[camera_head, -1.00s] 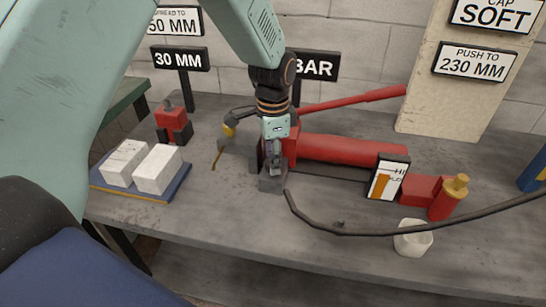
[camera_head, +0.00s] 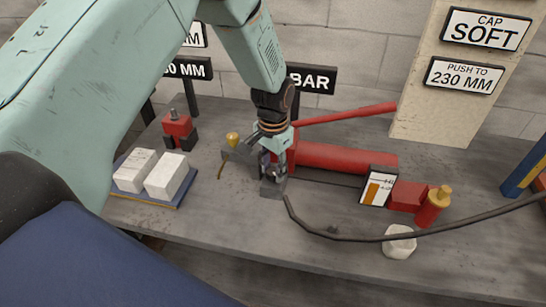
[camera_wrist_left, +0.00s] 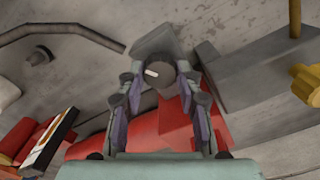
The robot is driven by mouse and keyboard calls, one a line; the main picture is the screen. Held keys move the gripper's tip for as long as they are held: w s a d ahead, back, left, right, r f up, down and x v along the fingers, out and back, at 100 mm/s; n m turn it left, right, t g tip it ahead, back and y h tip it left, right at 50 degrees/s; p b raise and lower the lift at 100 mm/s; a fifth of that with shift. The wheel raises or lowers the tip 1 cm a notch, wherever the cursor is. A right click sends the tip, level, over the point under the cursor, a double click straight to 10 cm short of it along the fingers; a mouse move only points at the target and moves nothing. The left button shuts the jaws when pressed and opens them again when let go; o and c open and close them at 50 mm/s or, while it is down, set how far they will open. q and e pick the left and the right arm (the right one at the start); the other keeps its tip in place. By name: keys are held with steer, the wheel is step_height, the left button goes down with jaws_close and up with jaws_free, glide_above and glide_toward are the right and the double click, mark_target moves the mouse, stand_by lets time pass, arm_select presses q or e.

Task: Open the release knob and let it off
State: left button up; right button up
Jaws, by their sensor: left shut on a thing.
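The release knob (camera_wrist_left: 163,74) is a dark round cap with a white mark, seen in the left wrist view at the end of the red pump. My left gripper (camera_head: 272,172) is over the near-left end of the pump body (camera_head: 345,158). In the wrist view my left gripper (camera_wrist_left: 158,84) has a finger on each side of the knob, shut on it. In the head view the fingers mostly hide the knob. A grey block (camera_head: 271,190) sits just below the fingers. My right gripper is in neither view.
The red pump handle (camera_head: 345,115) slants above the body. A gauge card (camera_head: 377,188) stands in front. White blocks on a blue tray (camera_head: 181,198) and a red jack (camera_head: 178,127) stand left.

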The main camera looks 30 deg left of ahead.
arm_select(q)
steer(key=n+p, duration=0.1)
steer(key=n, duration=0.1)
steer(key=n+p, duration=0.2)
steer(key=shift+s+n, duration=0.2)
steer(key=shift+n, duration=0.1)
steer(key=shift+f+n+p, duration=0.15)
steer(key=shift+n+p, duration=0.85)
steer(key=shift+n, duration=0.9)
steer(key=o, duration=0.8)
steer(key=shift+c, duration=0.2)
steer(key=o, duration=0.4)
steer(key=shift+w, duration=0.2)
